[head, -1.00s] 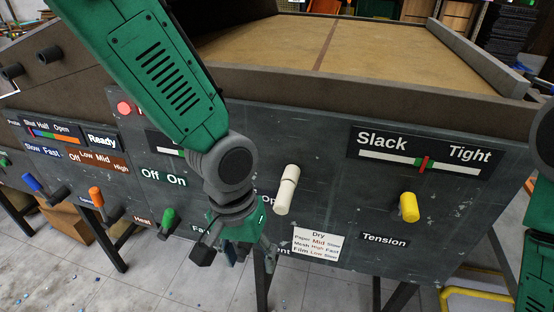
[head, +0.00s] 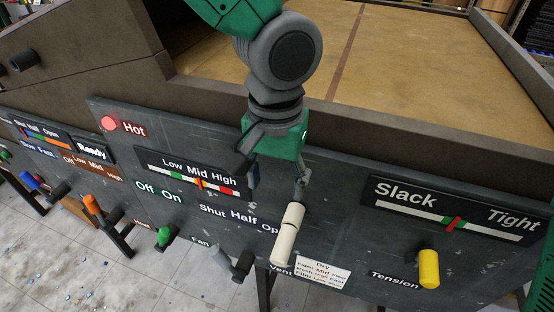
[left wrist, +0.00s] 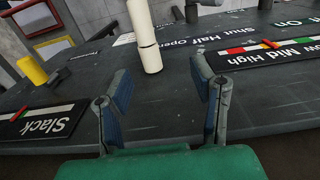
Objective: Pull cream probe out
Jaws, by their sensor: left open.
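The cream probe (head: 287,235) is a pale cylinder with a dark ring near its upper end, standing out from the dark panel (head: 330,215) under the "Shut Half Open" lettering. It also shows at the top of the left wrist view (left wrist: 144,38). My left gripper (head: 277,180) is open and empty, with its fingers pointing down in front of the panel just above the probe. In the left wrist view the two fingers (left wrist: 160,88) are spread apart, and the probe lies beyond them, slightly left of the middle. My right gripper is not in view.
A yellow handle (head: 428,269) sits to the right under the Slack/Tight gauge (head: 455,218). A grey lever with a dark knob (head: 242,264) is close left of the probe. Green (head: 164,236) and orange (head: 92,204) handles are farther left. A brown ledge (head: 350,135) runs above the panel.

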